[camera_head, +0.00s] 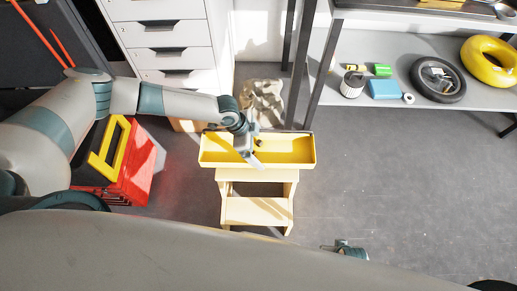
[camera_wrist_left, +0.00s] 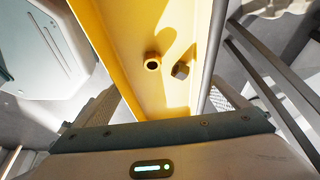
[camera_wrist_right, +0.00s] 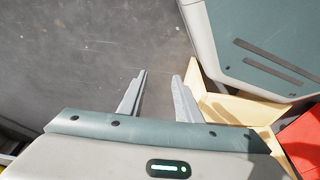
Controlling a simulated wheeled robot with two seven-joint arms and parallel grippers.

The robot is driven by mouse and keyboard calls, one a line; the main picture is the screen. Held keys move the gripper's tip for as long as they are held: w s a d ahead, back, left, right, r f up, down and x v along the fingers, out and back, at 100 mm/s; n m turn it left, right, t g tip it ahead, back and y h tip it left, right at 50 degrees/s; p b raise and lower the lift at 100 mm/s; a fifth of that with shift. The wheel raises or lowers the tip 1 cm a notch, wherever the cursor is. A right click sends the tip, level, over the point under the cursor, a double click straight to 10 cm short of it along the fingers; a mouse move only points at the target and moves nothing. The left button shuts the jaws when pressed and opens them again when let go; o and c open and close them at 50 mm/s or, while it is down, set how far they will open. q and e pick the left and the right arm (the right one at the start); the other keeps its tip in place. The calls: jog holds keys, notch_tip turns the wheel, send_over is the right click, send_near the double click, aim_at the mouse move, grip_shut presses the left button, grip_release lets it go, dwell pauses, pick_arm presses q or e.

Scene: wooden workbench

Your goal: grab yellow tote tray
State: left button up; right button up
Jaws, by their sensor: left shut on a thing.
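The yellow tote tray (camera_head: 290,150) is a long shallow tray over a light wooden step stool in the head view; I cannot tell whether it touches the stool. My left gripper (camera_head: 250,154) is at the middle of the tray. In the left wrist view the yellow tray (camera_wrist_left: 125,60) runs between the two fingers, and the gripper is shut on it. A small brass ring-like part (camera_wrist_left: 152,61) and a dark nut-like part (camera_wrist_left: 180,70) lie inside the tray. My right gripper (camera_wrist_right: 160,82) is open and empty above the floor.
The step stool (camera_head: 256,212) stands below the tray. A red toolbox (camera_head: 135,180) with a yellow-black top is left of it. White drawers (camera_head: 165,35) and a grey shelf (camera_head: 400,50) stand behind.

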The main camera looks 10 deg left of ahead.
pick_arm(q)
jog(key=shift+r, duration=0.95)
jog(key=d+r, duration=0.7)
jog(key=d, duration=0.4)
jog(key=shift+s+d, duration=0.3)
jog(key=shift+d, duration=0.05)
pick_arm(e)
jog(key=shift+s+a+r, duration=0.1)
jog(key=shift+s+r, duration=0.05)
jog(key=shift+r, duration=0.35)
pick_arm(q)
jog(key=shift+r, duration=0.1)
